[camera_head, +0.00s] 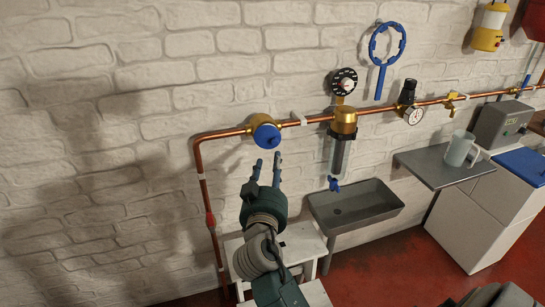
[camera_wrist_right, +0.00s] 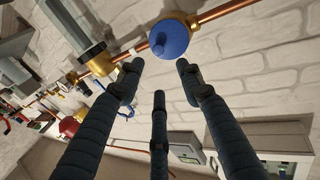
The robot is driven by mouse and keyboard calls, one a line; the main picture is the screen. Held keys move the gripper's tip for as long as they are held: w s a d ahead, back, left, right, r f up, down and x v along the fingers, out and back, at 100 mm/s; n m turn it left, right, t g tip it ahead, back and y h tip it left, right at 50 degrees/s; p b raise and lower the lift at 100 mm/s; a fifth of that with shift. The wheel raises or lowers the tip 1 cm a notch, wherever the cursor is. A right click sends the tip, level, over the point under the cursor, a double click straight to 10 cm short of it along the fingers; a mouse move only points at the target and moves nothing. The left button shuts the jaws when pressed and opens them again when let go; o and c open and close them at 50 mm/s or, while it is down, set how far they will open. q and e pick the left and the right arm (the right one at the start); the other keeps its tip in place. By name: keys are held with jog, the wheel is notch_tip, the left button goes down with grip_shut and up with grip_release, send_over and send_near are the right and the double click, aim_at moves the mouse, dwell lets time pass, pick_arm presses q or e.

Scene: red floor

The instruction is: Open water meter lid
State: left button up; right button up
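The water meter (camera_head: 251,126) is a round brass body on the copper pipe, with a blue lid (camera_head: 267,136) on its front. The lid looks closed, with a small knob on its face. It also shows in the right wrist view (camera_wrist_right: 174,40), at top centre. My right gripper (camera_head: 267,163) is open and empty, just below the lid, fingers pointing up toward it. In the right wrist view its three fingers (camera_wrist_right: 159,66) are spread, with the lid beyond the tips; I see no clear contact. My left gripper is not in view.
The copper pipe (camera_head: 203,165) runs along the white brick wall. A brass-topped filter (camera_head: 343,123) and a gauge (camera_head: 344,81) are right of the meter. A blue wrench (camera_head: 381,75) hangs above. A grey sink (camera_head: 375,194) and a white stool (camera_head: 307,238) are below.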

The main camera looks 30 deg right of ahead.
aim_at(267, 140)
jog(key=shift+v, duration=0.8)
